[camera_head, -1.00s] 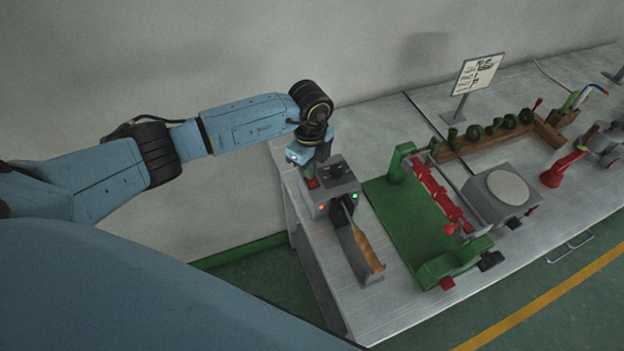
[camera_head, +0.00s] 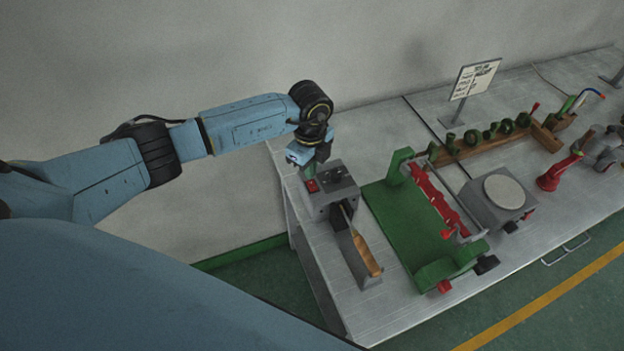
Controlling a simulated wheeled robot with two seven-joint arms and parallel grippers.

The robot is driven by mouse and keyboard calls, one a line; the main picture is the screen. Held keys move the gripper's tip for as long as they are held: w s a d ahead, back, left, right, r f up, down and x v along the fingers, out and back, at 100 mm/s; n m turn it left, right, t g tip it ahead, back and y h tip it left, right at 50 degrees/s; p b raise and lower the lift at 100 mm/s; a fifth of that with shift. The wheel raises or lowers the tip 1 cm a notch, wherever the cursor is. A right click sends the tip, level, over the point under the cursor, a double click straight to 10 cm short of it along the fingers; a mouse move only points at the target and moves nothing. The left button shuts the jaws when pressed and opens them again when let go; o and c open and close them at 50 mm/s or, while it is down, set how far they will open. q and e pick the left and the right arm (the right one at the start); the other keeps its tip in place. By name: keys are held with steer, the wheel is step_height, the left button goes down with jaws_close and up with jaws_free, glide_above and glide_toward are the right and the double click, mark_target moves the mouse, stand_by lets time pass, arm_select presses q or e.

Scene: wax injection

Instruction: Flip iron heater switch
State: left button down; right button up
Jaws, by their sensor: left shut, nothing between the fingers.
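The iron heater (camera_head: 343,192) is a grey metal box near the left end of the table. A red switch (camera_head: 311,186) sits on its left top edge. An iron with a wooden handle (camera_head: 366,254) sticks out of the heater's front and rests over a grey support. No lit lamps show on the heater's front. My left gripper (camera_head: 309,172) is shut and empty, pointing down just above and behind the red switch. Its fingertips are small and partly hidden, so I cannot tell whether they touch the switch. My right gripper is not in view.
A green fixture with red clamps (camera_head: 415,225) stands right of the heater. Beyond it are a grey box with a round plate (camera_head: 503,192), a wooden rack of green tools (camera_head: 490,143) and a sign (camera_head: 476,79). The table behind the heater is bare.

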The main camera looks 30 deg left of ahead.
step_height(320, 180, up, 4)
steer(key=p, duration=0.3)
stand_by(0.6)
